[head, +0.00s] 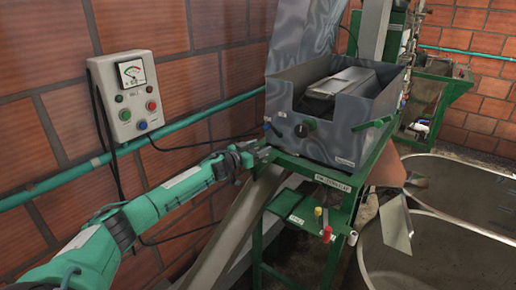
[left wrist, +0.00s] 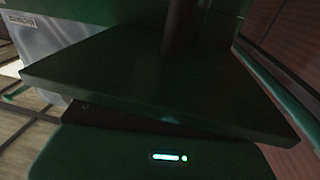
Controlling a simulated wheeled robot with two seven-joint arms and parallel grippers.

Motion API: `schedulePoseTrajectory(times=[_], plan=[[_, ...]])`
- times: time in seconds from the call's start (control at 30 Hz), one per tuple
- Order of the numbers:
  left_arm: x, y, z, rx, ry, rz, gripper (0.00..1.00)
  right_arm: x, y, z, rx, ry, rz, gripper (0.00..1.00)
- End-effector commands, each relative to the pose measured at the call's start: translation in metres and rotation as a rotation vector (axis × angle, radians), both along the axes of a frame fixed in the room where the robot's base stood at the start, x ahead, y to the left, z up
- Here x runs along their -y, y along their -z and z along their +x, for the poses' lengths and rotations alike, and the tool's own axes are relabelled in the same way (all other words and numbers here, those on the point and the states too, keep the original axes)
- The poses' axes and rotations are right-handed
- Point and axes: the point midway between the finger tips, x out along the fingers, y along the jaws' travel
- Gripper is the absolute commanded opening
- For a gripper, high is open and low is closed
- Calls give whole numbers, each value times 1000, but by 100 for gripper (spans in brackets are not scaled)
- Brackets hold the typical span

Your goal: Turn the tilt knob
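A grey machine box (head: 345,140) stands on a green metal stand (head: 325,179). A round dark knob (head: 301,130) is on the box's front face, with a small dark green piece just right of it. I cannot tell for certain that this is the tilt knob. My left gripper (head: 265,155) reaches in from the left to the stand's left corner, below and left of the knob. Its fingers are too small and dark to show whether they are apart. In the left wrist view a dark green plate (left wrist: 160,75) fills the middle and hides the fingers. My right gripper is not in view.
A control box (head: 125,92) with a dial and buttons hangs on the brick wall, with a green pipe (head: 180,130) below it. A green handle (head: 373,124) projects at the machine's right. Large round tanks (head: 440,255) stand at the lower right.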

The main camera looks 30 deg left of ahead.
Motion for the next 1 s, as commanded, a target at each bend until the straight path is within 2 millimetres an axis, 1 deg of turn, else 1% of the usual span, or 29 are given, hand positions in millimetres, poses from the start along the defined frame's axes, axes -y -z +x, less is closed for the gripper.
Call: schedulePoseTrajectory(times=[0.03,0.17,0.2,0.23,0.53,0.77,0.87,1.0], plan=[[0,0,0,0,0,0,50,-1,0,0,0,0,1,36],[0,0,0,0,0,0,25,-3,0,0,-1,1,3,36],[0,0,0,0,0,0,17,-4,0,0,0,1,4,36],[0,0,0,0,0,0,14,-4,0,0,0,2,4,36],[0,1,0,0,-32,-2,14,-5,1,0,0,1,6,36],[-1,3,0,-1,-153,-6,14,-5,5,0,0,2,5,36],[-2,5,0,-2,-235,-9,14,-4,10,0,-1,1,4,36],[-4,8,0,-1,-364,-11,14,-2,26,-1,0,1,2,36]])
